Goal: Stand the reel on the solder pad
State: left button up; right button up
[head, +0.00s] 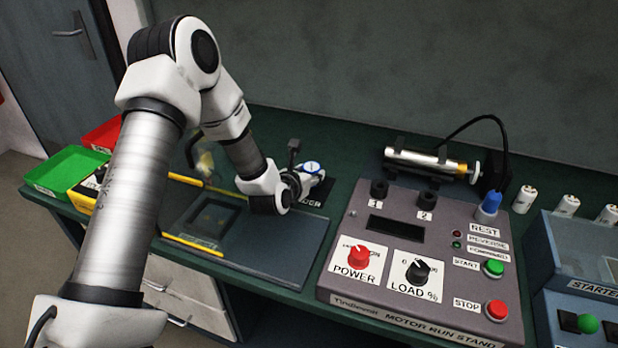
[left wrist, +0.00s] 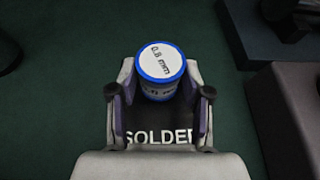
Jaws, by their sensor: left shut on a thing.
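The reel (left wrist: 161,62) is white with a blue rim and a 0.8 mm label, and its labelled top faces my left wrist camera. In the head view the reel (head: 312,167) shows just past my left gripper (head: 303,180). My left gripper (left wrist: 160,95) is shut on the reel, one finger on each side. The dark solder pad (head: 318,194) lies under the gripper, partly hidden. Its white SOLDER lettering shows between the fingers in the left wrist view (left wrist: 160,137). I cannot tell whether the reel touches the pad. My right gripper is not in view.
The motor run stand (head: 440,225) with knobs and buttons stands right of the pad. A metal cylinder (head: 425,160) with a black cable lies behind it. A grey tray-like mat (head: 285,245) lies in front of the pad. Green (head: 68,170) and red bins stand at the left.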

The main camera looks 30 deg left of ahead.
pick_arm(q)
jog(key=shift+d+f, duration=0.1)
jog(key=shift+f, duration=0.4)
jog(key=shift+s, duration=0.1)
jog(key=shift+f, duration=0.15)
jog(key=o, duration=1.3)
jog(key=shift+o, duration=0.2)
